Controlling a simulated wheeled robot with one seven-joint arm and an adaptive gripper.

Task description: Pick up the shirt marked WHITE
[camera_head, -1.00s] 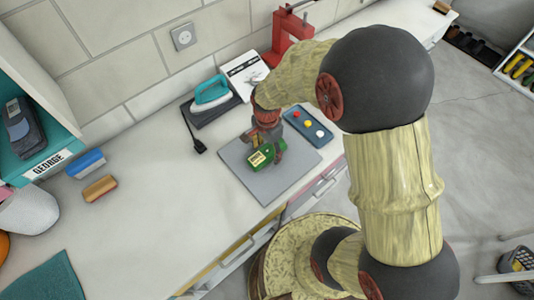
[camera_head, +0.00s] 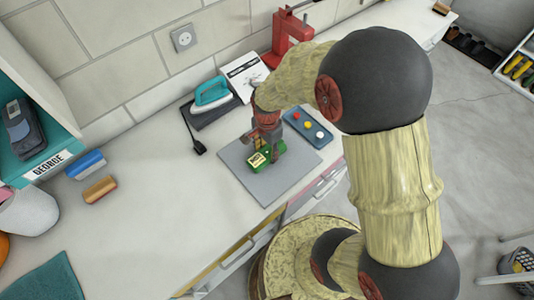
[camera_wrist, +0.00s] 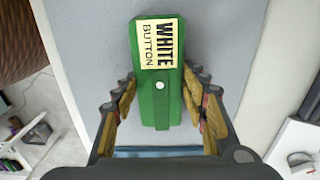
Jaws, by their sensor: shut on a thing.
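The shirt (camera_wrist: 154,108) is a folded green piece with a white button and a pale label reading WHITE BUTTON in the wrist view. In the head view the green shirt (camera_head: 257,160) is at the grey mat. My gripper (camera_wrist: 160,85) has a finger on each side of the shirt and is shut on it. In the head view my gripper (camera_head: 266,145) points down over the mat and partly hides the shirt. The grey mat (camera_head: 270,190) lies on the white counter. I cannot tell whether the shirt is clear of the mat.
A blue tray with coloured buttons (camera_head: 307,128) is just right of the mat. A teal iron (camera_head: 211,94) on a dark base and a red machine (camera_head: 290,35) stand behind. A blue brush (camera_head: 86,164) and an orange-brown brush (camera_head: 100,189) lie left.

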